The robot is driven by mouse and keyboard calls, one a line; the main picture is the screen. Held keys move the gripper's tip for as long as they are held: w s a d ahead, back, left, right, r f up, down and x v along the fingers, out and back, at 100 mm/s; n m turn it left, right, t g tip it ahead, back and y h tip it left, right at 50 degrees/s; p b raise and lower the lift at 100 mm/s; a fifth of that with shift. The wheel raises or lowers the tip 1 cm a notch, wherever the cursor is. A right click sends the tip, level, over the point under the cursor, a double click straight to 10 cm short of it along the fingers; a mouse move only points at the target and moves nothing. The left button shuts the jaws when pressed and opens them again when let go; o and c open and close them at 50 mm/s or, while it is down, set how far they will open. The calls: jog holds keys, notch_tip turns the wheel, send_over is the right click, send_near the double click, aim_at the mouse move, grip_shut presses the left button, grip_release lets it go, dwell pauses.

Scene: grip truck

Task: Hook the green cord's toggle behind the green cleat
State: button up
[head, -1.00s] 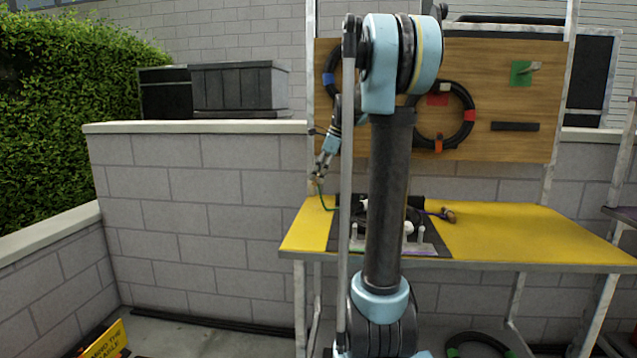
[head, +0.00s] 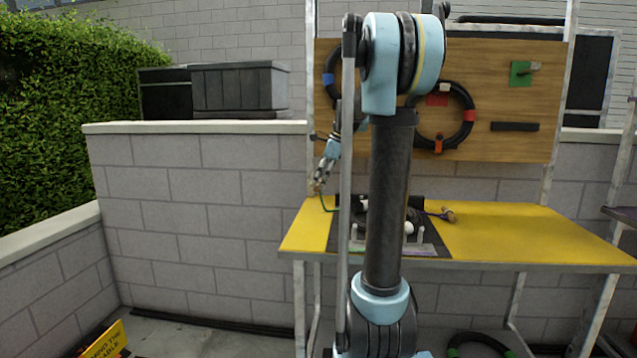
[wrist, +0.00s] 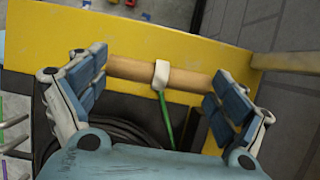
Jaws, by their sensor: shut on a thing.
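My gripper (head: 318,186) is shut on the green cord's toggle, above the left end of the yellow bench. In the wrist view the toggle (wrist: 128,68) is a tan wooden bar with a white band, spanning between the two blue finger pads. The green cord (wrist: 166,120) hangs from the band; in the head view it curves (head: 322,203) down to the dark mat. A pale upright (head: 354,231) at the mat's front left has a green mark at its foot and looks like the green cleat. My arm partly hides the area beside it.
A second upright (head: 421,234) stands by a purple strip. A purple cord's toggle (head: 449,215) lies right of the mat. The yellow bench (head: 520,230) is clear farther right. A wooden board (head: 490,95) with black rings and a green plate (head: 520,74) stands behind.

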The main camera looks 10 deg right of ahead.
jog(key=s+d, duration=0.2)
jog(key=s, duration=0.6)
jog(key=shift+s+d, duration=0.15)
jog(key=shift+d, duration=0.05)
dwell(0.5)
